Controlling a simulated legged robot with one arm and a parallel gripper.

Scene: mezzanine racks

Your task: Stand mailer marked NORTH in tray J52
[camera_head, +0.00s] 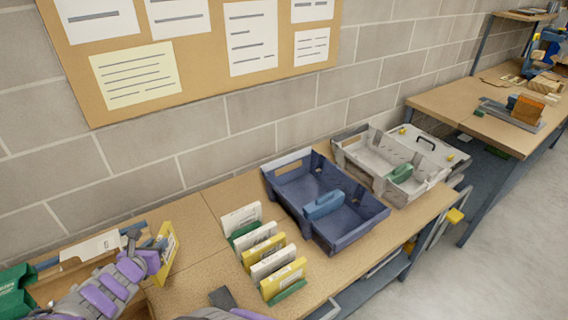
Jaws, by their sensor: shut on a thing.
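My gripper (150,260) is at the lower left, shut on a yellow mailer (168,248) with a white label, held upright and edge-on to me. Its lettering is too small to read. A row of white and yellow mailers (262,254) stands upright on the wooden bench, with green pieces at both ends. To their right is a dark blue tray (284,206) with a blue divider-like block in its middle. Behind it at right is a grey tray (352,160) with a green block. I cannot read a J52 mark on either tray.
The bench (205,212) has free room left of the mailer row. A green box (15,290) and a paper sheet (90,247) are at the lower left. A block wall with a notice board (215,60) stands behind. Another workbench (450,105) is at right.

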